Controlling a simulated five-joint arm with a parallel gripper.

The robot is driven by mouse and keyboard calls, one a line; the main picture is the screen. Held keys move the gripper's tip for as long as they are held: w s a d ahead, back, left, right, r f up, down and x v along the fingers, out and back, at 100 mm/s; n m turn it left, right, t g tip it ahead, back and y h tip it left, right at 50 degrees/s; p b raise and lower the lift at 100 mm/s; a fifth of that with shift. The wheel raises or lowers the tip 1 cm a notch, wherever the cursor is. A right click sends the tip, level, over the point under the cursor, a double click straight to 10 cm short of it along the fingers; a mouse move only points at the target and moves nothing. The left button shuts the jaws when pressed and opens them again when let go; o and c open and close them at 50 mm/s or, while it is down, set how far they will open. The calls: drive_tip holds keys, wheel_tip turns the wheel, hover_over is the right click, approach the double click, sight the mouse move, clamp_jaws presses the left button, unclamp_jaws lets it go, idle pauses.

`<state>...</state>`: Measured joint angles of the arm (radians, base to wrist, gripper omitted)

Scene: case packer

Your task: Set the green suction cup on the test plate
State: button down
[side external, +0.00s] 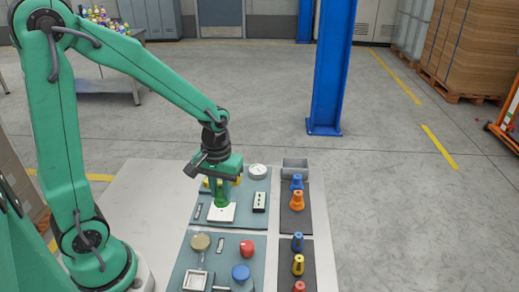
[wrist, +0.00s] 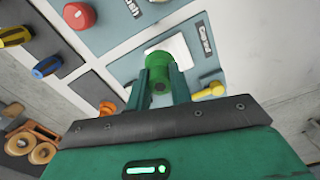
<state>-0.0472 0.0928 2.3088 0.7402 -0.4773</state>
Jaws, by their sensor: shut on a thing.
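The green suction cup (side external: 222,201) is held upright or nearly so between the fingers of my gripper (side external: 223,190). In the wrist view the cup (wrist: 160,62) shows between the two dark green fingertips (wrist: 160,80), which are shut on it. The white square test plate (side external: 219,213) lies on the teal panel directly below the cup. The plate also shows in the wrist view (wrist: 183,48), just beyond the cup and partly hidden by it. The cup's lower end is at or very close to the plate; I cannot tell if they touch.
A black-and-white block (side external: 259,202) and a round gauge (side external: 257,171) sit right of and behind the plate. Blue and orange cups (side external: 297,201) stand on the dark strip at right. Red (side external: 246,248) and blue (side external: 240,272) knobs are on the front panel. A yellow part (wrist: 210,90) lies beside my gripper.

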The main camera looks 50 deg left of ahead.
drive_tip(key=shift+w+a+f, duration=0.3)
drive_tip(key=shift+a+f, duration=0.1)
drive_tip(key=shift+a, duration=0.2)
drive_tip(key=shift+w+a+f, duration=0.25)
drive_tip(key=shift+a+f, duration=0.15)
drive_tip(key=shift+a, duration=0.2)
drive_tip(key=shift+f, duration=2)
drive_tip(key=shift+f, duration=0.1)
drive_tip(key=c, duration=1.3)
unclamp_jaws()
drive_tip(key=shift+o, duration=0.2)
wheel_tip(320, 180, up, 12)
drive_tip(key=shift+s+r, duration=0.1)
drive_tip(key=shift+r, duration=0.15)
